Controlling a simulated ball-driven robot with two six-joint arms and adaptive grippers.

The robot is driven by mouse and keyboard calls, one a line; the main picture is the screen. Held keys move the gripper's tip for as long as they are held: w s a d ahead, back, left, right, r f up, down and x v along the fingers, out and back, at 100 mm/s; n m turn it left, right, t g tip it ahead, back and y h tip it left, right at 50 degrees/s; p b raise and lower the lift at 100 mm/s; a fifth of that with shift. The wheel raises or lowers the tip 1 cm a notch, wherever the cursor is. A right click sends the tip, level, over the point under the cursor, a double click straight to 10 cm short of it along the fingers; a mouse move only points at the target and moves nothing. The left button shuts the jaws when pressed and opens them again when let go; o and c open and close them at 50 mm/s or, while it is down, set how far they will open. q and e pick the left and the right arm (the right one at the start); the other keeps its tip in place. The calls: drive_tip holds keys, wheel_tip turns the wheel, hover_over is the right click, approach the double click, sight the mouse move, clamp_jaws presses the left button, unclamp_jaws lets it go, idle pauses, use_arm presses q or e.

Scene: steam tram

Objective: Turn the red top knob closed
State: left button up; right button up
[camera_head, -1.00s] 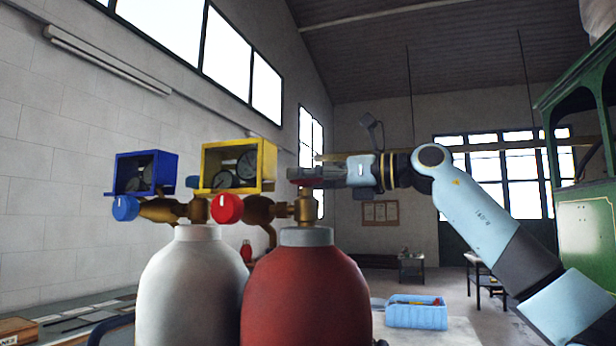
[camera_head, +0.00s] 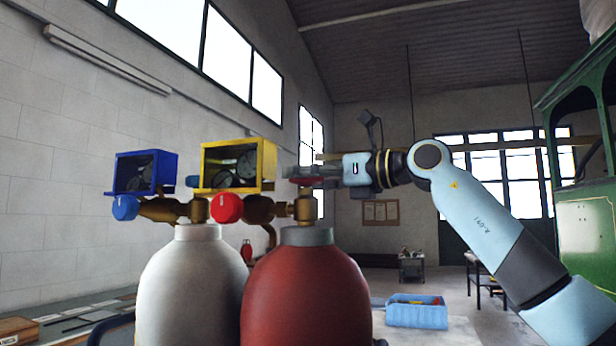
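The red top knob (camera_head: 310,183) sits on top of the brass valve of the red cylinder (camera_head: 305,290). Only part of its red edge shows. My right gripper (camera_head: 305,172) reaches in level from the right, with its grey fingers at the knob and partly hiding it. I cannot tell whether the fingers press on the knob or only stand around it. My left gripper is out of view.
A yellow gauge box (camera_head: 265,165) and a red front knob (camera_head: 227,208) are left of the valve. A white cylinder (camera_head: 190,285), with a blue gauge box (camera_head: 168,172) and blue knob (camera_head: 125,207), stands beside. A blue basket (camera_head: 418,316) is behind right.

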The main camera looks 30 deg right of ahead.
drive_tip(key=v, duration=0.7)
drive_tip(key=shift+s, duration=0.25)
drive_tip(key=shift+d, duration=0.1)
idle(0.6)
